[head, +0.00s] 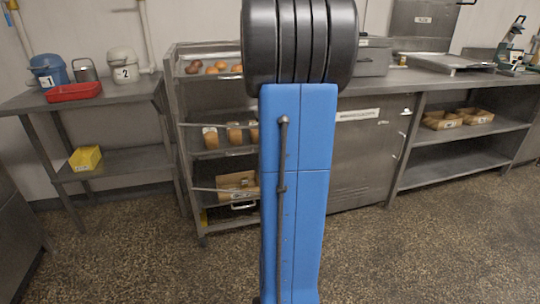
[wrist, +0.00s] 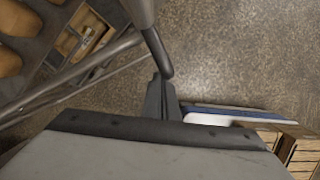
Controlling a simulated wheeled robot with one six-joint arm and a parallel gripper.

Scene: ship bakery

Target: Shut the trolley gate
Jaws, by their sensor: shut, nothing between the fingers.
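The trolley (head: 187,150) is a steel rack with shelves of goods, left of centre in the head view. Thin horizontal bars (head: 222,190), which look like part of its gate, cross its front and run behind my blue arm. In the wrist view, steel tubes (wrist: 95,72) run from the lower left up to a thicker post, and a curved tube (wrist: 156,52) ends close to my fingertips. My gripper (wrist: 162,92) is shut and empty beside that tube; I cannot tell whether they touch. My arm hides the gate's right part and my gripper in the head view.
A side table (head: 120,97) with tubs and a red tray (head: 73,92) stands left. A steel counter (head: 440,78) with shelves stands right. The speckled floor (head: 420,250) in front is clear. Crate-like wooden slats (wrist: 303,155) show at the wrist view's lower right.

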